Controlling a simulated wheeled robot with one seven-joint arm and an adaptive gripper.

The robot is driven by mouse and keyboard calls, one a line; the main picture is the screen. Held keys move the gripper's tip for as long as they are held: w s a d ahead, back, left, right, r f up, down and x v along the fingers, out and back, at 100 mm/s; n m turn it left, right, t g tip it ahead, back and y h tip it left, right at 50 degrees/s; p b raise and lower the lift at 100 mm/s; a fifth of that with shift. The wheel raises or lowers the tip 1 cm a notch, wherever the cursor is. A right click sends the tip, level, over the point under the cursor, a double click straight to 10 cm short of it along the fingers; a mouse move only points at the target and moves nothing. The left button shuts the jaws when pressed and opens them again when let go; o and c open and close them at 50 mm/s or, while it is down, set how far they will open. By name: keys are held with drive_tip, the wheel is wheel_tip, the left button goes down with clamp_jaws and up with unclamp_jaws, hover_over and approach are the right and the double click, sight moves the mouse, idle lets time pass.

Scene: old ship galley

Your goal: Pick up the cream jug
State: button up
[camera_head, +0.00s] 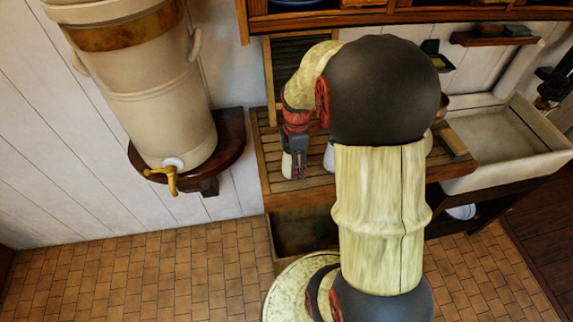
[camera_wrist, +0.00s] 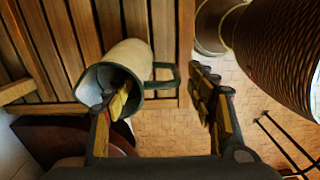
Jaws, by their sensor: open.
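The cream jug (camera_wrist: 135,62) shows in the wrist view, with a dark green rim and a green handle on its right side. Its mouth faces my wrist camera, over the wooden slats. My gripper (camera_wrist: 163,84) is open; the left finger overlaps the jug's mouth and the right finger is beyond the handle, with the handle between them. I cannot tell whether the left fingertip is inside the jug or only above it. In the head view my gripper (camera_head: 296,165) points down at the left end of the counter. A pale shape beside it there is too small to identify.
The slatted wooden counter (camera_head: 262,150) adjoins a pale sink (camera_head: 500,140) on the right. A large cream urn (camera_head: 150,90) with a brass tap stands on a dark wall shelf (camera_head: 232,150) to the left. A wooden shelf (camera_head: 340,17) hangs above. The tiled floor (camera_head: 130,270) at left is clear.

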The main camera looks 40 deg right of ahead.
drive_tip(key=f, duration=0.7)
drive_tip(key=shift+s+f, duration=0.25)
drive_tip(key=shift+f, duration=0.15)
drive_tip(key=c, duration=0.3)
clamp_jaws()
idle(0.5)
